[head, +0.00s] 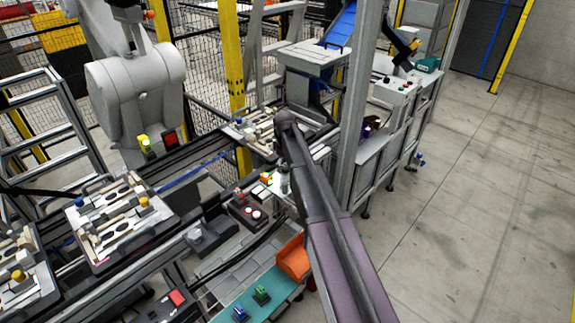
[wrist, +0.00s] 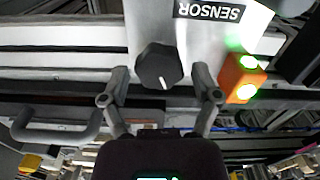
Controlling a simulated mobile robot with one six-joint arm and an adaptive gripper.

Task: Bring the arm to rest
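In the wrist view my gripper (wrist: 160,76) is open, its two fingers well apart. A dark knob (wrist: 159,66) with a white pointer line shows between the fingertips, on a pale panel (wrist: 148,18) marked SENSOR, upside down in this view. Gaps show between the knob and each finger; I see nothing held. In the head view my arm (head: 335,225) reaches up from the bottom edge to a bend near the middle. My gripper is largely hidden there beside the arm, close to the white panel.
An orange box with green lit buttons (wrist: 243,78) is just right of the gripper. A pallet fixture (head: 122,218) sits on the conveyor at left. A red-buttoned control box (head: 248,210) and an orange bin (head: 293,258) are near my arm. The floor at right (head: 480,200) is clear.

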